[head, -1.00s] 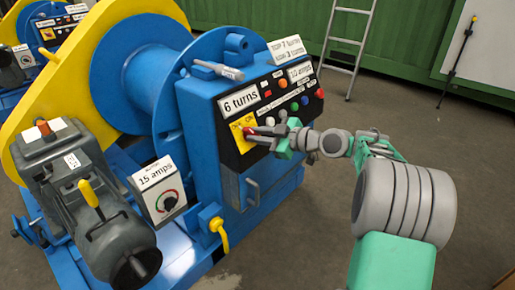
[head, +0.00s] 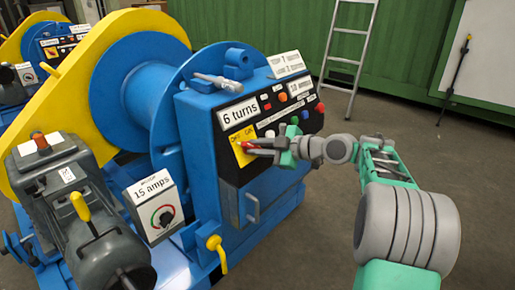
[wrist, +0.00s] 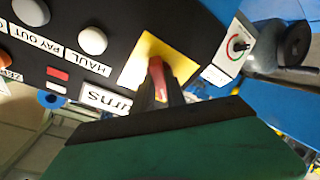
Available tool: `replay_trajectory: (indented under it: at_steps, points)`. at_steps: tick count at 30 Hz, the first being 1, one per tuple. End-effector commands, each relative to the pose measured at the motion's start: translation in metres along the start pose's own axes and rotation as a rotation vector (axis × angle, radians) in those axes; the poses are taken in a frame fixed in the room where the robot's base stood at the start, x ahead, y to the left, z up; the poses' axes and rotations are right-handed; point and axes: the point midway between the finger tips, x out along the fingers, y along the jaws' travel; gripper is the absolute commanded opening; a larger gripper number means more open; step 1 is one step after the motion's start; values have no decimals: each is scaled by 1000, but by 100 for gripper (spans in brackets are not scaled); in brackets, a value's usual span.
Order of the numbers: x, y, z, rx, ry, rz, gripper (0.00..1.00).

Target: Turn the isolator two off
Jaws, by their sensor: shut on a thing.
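The isolator is a red handle (wrist: 158,72) on a yellow plate (head: 239,147) marked OFF and ON, on the black front panel of the blue winch. My gripper (head: 277,148) is at the plate from the right, shut on the red handle. In the wrist view the dark fingers (wrist: 160,95) meet the handle in front of the yellow plate (wrist: 178,52). The handle's far end is partly hidden by the fingers. In the head view the handle lies nearly level, pointing left to right. I see no number on this isolator.
Round buttons, including a white one (wrist: 92,40) beside a HAUL label, sit close by on the panel. A "6 turns" label (head: 238,115) is just above the plate. A grey motor (head: 80,215) and a "15 amps" box (head: 153,205) stand left. Open floor lies right.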

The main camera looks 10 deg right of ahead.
Motion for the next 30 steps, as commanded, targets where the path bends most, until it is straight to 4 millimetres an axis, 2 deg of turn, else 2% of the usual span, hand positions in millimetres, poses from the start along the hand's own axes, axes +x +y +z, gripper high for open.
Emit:
replay_trajectory:
  at_steps: [1, 8, 17, 20, 27, 30]
  points:
    - [0, -1, 1, 0, -1, -2, 19]
    - [0, 0, 0, 0, 0, -1, 38]
    - [-4, 1, 0, 0, -1, 1, 38]
    - [-18, 3, -1, 1, -3, 3, 38]
    - [-66, 3, -1, 2, -3, 3, 38]
    - [-76, 1, 0, 1, -2, 1, 38]
